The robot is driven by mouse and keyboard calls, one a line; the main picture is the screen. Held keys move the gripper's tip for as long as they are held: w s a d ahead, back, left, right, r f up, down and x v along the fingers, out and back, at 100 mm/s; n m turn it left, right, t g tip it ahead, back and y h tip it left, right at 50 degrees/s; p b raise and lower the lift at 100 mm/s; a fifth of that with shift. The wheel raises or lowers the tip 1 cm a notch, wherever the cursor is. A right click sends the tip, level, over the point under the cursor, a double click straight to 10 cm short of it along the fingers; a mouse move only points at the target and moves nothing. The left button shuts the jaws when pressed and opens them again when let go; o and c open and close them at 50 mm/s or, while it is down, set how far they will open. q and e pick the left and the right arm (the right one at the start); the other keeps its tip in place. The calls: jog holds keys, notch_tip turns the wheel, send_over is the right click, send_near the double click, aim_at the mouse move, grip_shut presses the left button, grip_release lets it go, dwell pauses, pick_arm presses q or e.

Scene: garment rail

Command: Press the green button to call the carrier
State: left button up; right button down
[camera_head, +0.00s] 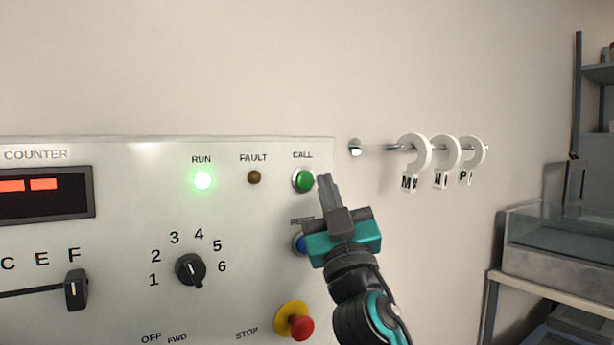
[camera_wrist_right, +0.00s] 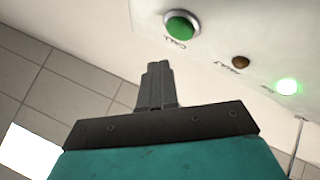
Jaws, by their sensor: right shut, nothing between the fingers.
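The green button (camera_head: 303,180) sits in a silver ring under the label CALL, at the upper right of the light control panel (camera_head: 120,240). It also shows in the right wrist view (camera_wrist_right: 181,26), ahead of the fingers. My right gripper (camera_head: 325,181) is shut and empty. Its fingertips are just right of the green button in the head view, and a gap shows between them and the button in the wrist view (camera_wrist_right: 158,68). My left gripper is not in view.
The blue button (camera_head: 299,243) is partly hidden by my right gripper. A red stop button (camera_head: 300,327) on a yellow base is below. A lit green RUN lamp (camera_head: 203,180) is left. A rail (camera_head: 378,148) with white lettered rings (camera_head: 416,150) sticks out at the right.

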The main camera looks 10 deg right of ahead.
jog(key=s, duration=0.1)
jog(key=s+d, duration=0.1)
jog(key=shift+s+p, duration=0.4)
notch_tip(320, 180, down, 29)
jog(key=d+g, duration=0.1)
jog(key=g, duration=0.6)
jog(key=s+f+m+g+y, duration=0.1)
jog(key=s+f+g, duration=0.7)
jog(key=s+f, duration=1.3)
notch_tip(320, 180, down, 5)
jog(key=shift+s+d+m+g, duration=0.25)
jog(key=shift+s+m+g, duration=0.05)
jog(key=shift+s+g, duration=0.1)
dwell(2.7)
